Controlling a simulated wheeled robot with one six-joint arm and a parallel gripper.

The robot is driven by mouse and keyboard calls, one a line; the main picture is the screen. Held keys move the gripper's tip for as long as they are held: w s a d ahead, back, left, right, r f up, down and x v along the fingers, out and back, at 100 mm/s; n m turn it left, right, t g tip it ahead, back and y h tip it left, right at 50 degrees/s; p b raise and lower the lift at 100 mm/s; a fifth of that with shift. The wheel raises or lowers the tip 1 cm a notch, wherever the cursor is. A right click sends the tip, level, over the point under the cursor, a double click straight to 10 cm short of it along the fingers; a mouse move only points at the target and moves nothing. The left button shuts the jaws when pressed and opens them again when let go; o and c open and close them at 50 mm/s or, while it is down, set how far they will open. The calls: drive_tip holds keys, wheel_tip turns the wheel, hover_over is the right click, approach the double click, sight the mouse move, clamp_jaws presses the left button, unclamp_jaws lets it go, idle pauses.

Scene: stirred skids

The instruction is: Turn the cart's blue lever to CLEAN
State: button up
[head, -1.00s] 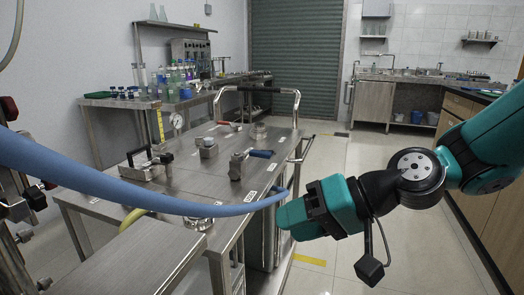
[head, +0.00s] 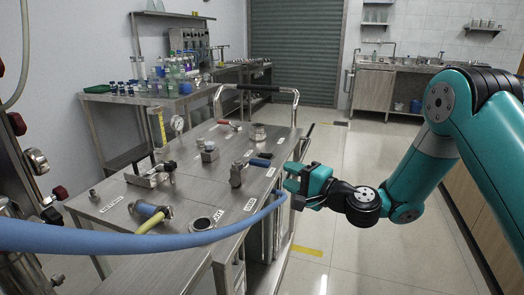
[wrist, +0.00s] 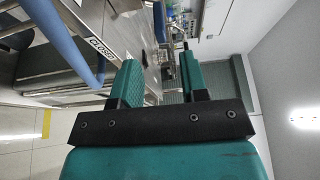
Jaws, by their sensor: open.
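The blue lever (head: 259,162) sits on a grey metal valve (head: 238,175) near the right edge of the steel cart top (head: 190,185). It lies roughly level and points right, away from the valve body. My gripper (head: 289,178) is just right of the cart's right edge, close to the lever's end and apart from it. In the wrist view my gripper (wrist: 158,72) shows two teal fingers spread with nothing between them. I cannot pick out the lever for sure in the wrist view. The labels by the valve are too small to read in the head view.
A thick blue hose (head: 130,236) crosses the foreground and reaches the cart's right side below my gripper. The floor (head: 345,235) right of the cart is clear.

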sight(269, 166)
drive_tip(key=p+x, duration=0.2)
drive_tip(key=x, duration=0.8)
drive_tip(key=shift+a, duration=0.15)
drive_tip(key=shift+c, duration=0.2)
clamp_jaws()
drive_tip(key=shift+f, duration=0.1)
